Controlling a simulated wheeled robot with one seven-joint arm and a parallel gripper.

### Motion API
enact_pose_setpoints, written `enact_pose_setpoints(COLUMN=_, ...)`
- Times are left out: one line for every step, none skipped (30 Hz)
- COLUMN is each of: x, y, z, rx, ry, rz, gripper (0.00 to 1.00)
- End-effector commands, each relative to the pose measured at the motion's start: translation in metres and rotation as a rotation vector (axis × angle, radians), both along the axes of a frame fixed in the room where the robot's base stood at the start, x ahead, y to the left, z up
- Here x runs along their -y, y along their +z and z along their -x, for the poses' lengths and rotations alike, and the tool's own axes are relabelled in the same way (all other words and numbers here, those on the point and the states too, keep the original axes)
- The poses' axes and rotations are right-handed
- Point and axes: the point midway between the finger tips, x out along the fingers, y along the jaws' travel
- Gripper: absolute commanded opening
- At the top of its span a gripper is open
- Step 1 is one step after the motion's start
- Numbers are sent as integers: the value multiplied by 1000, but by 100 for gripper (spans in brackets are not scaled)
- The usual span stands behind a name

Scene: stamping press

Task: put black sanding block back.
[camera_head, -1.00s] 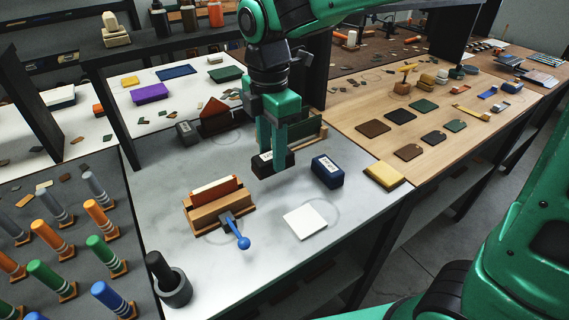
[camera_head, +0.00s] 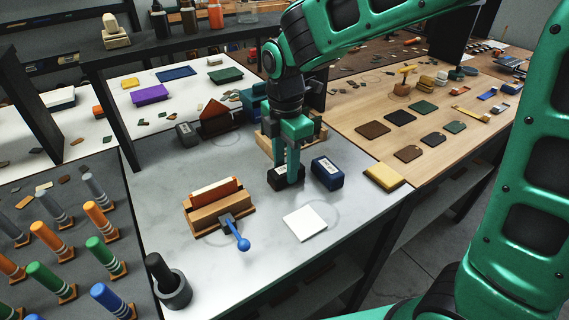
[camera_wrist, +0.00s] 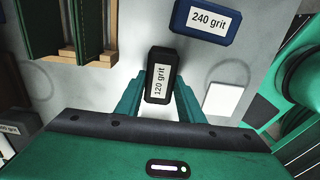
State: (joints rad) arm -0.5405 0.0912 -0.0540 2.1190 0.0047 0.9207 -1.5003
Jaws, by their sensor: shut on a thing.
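The black sanding block (camera_head: 285,178), labelled "120 grit" in the wrist view (camera_wrist: 161,72), is between the fingers of my gripper (camera_head: 288,172). My gripper, also in the wrist view (camera_wrist: 160,100), is shut on it. In the head view the block is at or very close to the grey tabletop; I cannot tell whether it touches. The fingers hide part of its sides. A blue block (camera_head: 327,173), labelled "240 grit" in the wrist view (camera_wrist: 206,20), stands to its right, with a narrow gap.
A wooden holder with green pieces (camera_wrist: 75,30) stands behind my gripper. A wooden fixture with a blue-knobbed lever (camera_head: 218,207), a white square (camera_head: 305,222) and a yellow block (camera_head: 384,176) are nearby.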

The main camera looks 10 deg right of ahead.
Motion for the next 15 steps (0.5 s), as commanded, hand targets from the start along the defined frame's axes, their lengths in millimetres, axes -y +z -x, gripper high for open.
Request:
enact_pose_setpoints(x=0, y=0, z=0, rx=0, ry=0, rz=0, gripper=3)
enact_pose_setpoints(x=0, y=-1, z=0, rx=0, ry=0, rz=0, gripper=3)
enact_pose_setpoints(x=0, y=-2, z=0, rx=0, ry=0, rz=0, gripper=3)
enact_pose_setpoints(x=0, y=-2, z=0, rx=0, ry=0, rz=0, gripper=39)
enact_pose_setpoints(x=0, y=-2, z=0, rx=0, ry=0, rz=0, gripper=46)
enact_pose_setpoints(x=0, y=-2, z=0, rx=0, ry=0, rz=0, gripper=53)
enact_pose_setpoints(x=0, y=-2, z=0, rx=0, ry=0, rz=0, gripper=53)
enact_pose_setpoints(x=0, y=-2, z=0, rx=0, ry=0, rz=0, gripper=53)
enact_pose_setpoints(x=0, y=-2, z=0, rx=0, ry=0, rz=0, gripper=53)
enact_pose_setpoints(x=0, y=-2, z=0, rx=0, ry=0, rz=0, gripper=53)
enact_pose_setpoints(x=0, y=-2, z=0, rx=0, ry=0, rz=0, gripper=53)
enact_pose_setpoints(x=0, y=-2, z=0, rx=0, ry=0, rz=0, gripper=53)
enact_pose_setpoints(x=0, y=-2, z=0, rx=0, ry=0, rz=0, gripper=53)
enact_pose_setpoints(x=0, y=-1, z=0, rx=1, ry=0, rz=0, gripper=53)
enact_pose_setpoints(x=0, y=-1, z=0, rx=1, ry=0, rz=0, gripper=53)
